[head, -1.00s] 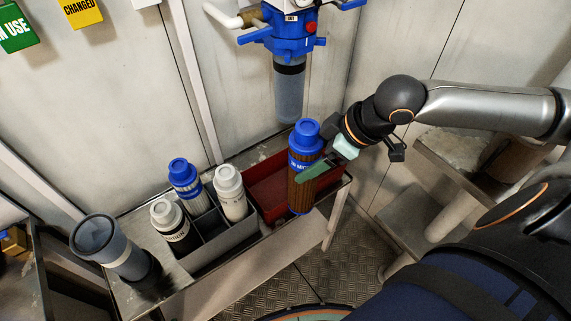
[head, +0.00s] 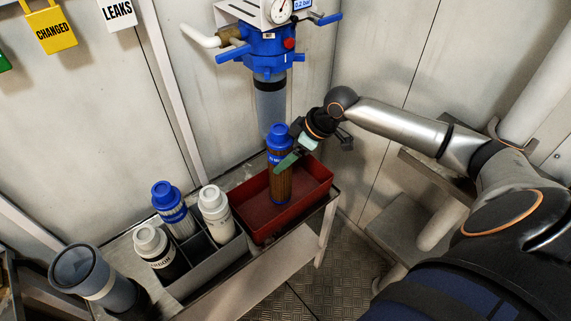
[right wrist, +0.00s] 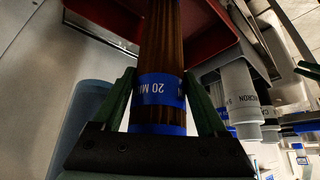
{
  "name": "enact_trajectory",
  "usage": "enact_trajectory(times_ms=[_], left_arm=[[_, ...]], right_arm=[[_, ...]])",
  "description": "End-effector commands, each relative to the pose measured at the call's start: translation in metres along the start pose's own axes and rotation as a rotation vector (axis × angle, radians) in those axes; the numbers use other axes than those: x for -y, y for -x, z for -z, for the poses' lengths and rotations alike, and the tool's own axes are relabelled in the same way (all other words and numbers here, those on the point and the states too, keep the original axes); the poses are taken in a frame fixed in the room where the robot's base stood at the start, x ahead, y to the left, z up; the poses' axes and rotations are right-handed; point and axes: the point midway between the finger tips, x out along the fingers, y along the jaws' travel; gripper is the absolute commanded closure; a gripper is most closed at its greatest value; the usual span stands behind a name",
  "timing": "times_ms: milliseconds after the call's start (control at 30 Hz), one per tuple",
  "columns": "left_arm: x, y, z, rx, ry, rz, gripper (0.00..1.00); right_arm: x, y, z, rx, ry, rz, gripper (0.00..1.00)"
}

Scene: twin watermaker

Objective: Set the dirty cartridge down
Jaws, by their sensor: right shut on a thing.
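The dirty cartridge (head: 279,180) is brown and pleated, with a blue cap and a blue label band. My right gripper (head: 288,160) is shut on it near the band and holds it upright. In the head view it stands over the red tray (head: 314,190); I cannot tell whether its bottom touches the tray floor. In the right wrist view the cartridge (right wrist: 160,50) runs between the two green fingers (right wrist: 160,98), with the red tray (right wrist: 215,35) beyond. My left gripper is not in view.
A grey divided caddy (head: 212,262) left of the tray holds a blue-capped cartridge (head: 172,208) and two white-capped ones. A grey cup-like housing (head: 85,275) stands at the bench's left end. The blue filter head with its clear bowl (head: 270,100) hangs behind the dirty cartridge.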

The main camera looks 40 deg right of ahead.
Motion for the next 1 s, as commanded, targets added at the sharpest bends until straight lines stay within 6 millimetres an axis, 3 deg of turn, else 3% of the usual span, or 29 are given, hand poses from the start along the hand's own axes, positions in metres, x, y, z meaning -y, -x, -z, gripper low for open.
enact_trajectory(times_ms=[300,667,700,867,1000], left_arm=[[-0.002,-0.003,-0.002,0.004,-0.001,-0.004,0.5],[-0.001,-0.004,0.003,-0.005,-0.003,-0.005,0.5],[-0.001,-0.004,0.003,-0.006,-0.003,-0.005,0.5],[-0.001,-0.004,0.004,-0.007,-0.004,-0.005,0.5],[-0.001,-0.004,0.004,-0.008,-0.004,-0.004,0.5]], right_arm=[[-0.004,-0.031,-0.016,-0.001,0.001,0.0,1.0],[-0.004,-0.034,-0.018,-0.002,0.0,-0.002,1.0],[-0.004,-0.034,-0.019,0.001,0.0,-0.001,0.2],[-0.004,-0.034,-0.019,0.001,0.001,-0.001,0.02],[-0.004,-0.033,-0.018,0.001,0.001,-0.001,0.0]])
